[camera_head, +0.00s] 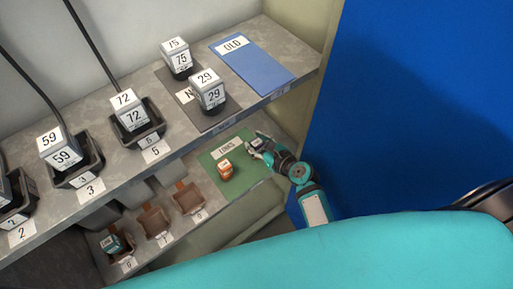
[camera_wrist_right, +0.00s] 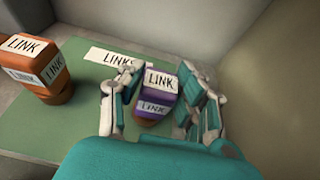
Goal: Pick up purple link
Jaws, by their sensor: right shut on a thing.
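The purple link (camera_wrist_right: 157,93) stands on the green mat (camera_wrist_right: 60,130) in the right wrist view, with white LINK labels on its top and front. My right gripper (camera_wrist_right: 160,100) has a finger on each side of it and is shut on it. In the head view my right gripper (camera_head: 256,146) reaches the far right part of the green mat (camera_head: 238,184); the link is mostly hidden there. An orange link (camera_wrist_right: 38,68) stands to the left on the same mat, also seen in the head view (camera_head: 225,170). My left gripper is not in view.
A wall stands close on the right of my gripper. The upper shelf (camera_head: 185,130) carries numbered grey blocks in black holders, a blue OLD mat (camera_head: 250,68) and a dark mat. Brown holders (camera_head: 153,221) stand on the lower shelf, left of the green mat; a teal link (camera_head: 112,244) sits there.

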